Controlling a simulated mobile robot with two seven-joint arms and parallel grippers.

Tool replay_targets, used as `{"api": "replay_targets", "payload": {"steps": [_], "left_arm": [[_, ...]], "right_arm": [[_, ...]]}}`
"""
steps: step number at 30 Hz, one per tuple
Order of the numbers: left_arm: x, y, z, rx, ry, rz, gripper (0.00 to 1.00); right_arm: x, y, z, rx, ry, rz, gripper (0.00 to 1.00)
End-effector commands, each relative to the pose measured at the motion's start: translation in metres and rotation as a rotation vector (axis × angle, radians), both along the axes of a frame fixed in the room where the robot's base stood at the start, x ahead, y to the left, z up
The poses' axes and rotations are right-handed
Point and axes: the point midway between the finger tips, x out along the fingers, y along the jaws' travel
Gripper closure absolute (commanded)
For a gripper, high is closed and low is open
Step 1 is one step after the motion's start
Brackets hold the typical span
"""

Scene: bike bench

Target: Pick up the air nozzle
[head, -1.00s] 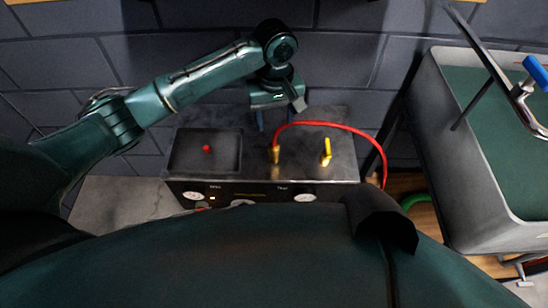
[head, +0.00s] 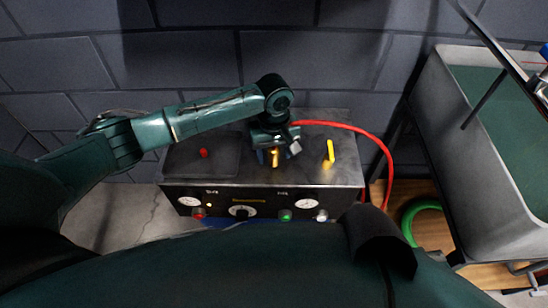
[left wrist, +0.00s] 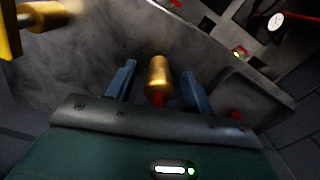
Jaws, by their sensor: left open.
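The air nozzle (head: 274,157) is a brass piece at the end of a red hose (head: 350,127), on the top of the dark metal bench unit. My left gripper (head: 270,150) is over it, largely hiding the nozzle in the head view. In the left wrist view the brass nozzle (left wrist: 159,76) stands between the two open blue-grey fingers (left wrist: 157,90), with a gap on each side. The fingers do not grip it. My right gripper is not in view.
The bench unit (head: 330,182) carries a yellow-handled brass valve (head: 330,151) right of the nozzle, and a recessed tray with a red knob (head: 204,153) at left. Gauges and buttons line its front. A grey basin (head: 440,150) stands at right. A block wall rises behind.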

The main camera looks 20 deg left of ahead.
Motion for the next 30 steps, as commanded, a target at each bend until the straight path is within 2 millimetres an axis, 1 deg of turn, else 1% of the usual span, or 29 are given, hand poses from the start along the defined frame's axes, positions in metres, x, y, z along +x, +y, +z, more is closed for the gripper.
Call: {"api": "replay_targets", "payload": {"steps": [5,24,30], "left_arm": [[0.0000,-0.0004,0.0003,-0.001,-0.001,-0.001,0.47],[0.0000,-0.0004,0.0006,-0.001,-0.001,-0.001,0.99],[0.0003,-0.0005,0.0014,-0.001,-0.002,-0.001,0.99]], "right_arm": [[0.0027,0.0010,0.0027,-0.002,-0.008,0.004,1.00],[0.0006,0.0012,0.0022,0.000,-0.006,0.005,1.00],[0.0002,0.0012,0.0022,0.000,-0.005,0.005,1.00]]}}
